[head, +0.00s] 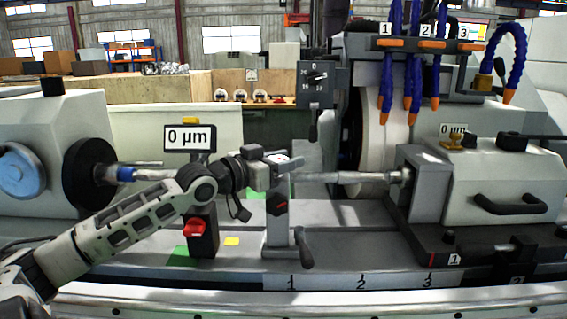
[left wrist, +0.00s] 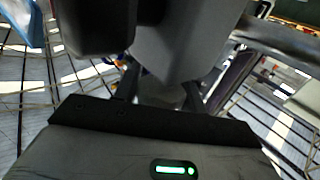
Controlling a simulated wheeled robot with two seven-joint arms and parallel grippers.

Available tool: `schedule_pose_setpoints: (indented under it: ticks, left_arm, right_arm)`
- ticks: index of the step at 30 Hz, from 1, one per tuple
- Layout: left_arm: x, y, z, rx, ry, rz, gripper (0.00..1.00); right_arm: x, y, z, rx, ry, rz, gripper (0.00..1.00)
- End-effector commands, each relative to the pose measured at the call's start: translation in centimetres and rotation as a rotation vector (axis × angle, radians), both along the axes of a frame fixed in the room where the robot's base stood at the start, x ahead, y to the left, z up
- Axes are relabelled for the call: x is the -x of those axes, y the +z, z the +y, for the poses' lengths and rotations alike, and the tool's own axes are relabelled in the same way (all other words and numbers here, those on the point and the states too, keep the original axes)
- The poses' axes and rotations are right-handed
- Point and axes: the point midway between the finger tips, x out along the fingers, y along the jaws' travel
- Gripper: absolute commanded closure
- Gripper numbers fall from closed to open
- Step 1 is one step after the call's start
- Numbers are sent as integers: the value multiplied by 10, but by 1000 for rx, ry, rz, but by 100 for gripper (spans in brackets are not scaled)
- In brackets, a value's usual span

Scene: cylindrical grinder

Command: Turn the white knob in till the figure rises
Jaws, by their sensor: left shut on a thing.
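My left gripper (head: 279,165) reaches in from the left to the upper part of the grey steady rest (head: 278,222). It is shut on the white knob there; the fingers and wrist hide most of the knob. In the left wrist view, the fingers (left wrist: 162,93) close in behind a large grey block that blocks much of the sight. A display (head: 188,137) on the gauge stand left of the steady rest reads 0 µm. A second display (head: 453,130) at the right also reads 0 µm. My right gripper is not in view.
The ground shaft (head: 342,177) runs between the workhead (head: 90,172) at left and the tailstock (head: 425,182) at right. The grinding wheel (head: 393,135) stands behind it. A red knob (head: 194,228) and a lever (head: 304,250) stick out low at the front.

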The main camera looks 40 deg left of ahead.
Motion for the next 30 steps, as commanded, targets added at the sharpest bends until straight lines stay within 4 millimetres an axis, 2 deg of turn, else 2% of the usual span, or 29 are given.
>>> schedule_pose_setpoints:
  ticks: [10,11,13,23,30]
  left_arm:
    - [0,1,0,0,-1,-3,82]
    - [0,1,0,0,-1,-3,56]
    - [0,1,0,0,-1,-3,37]
    - [1,0,0,0,-1,-1,37]
    - [15,-4,3,1,-1,4,37]
  right_arm:
    - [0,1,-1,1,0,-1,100]
    - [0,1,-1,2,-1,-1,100]
    - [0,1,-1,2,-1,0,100]
    - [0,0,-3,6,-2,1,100]
    - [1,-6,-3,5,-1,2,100]
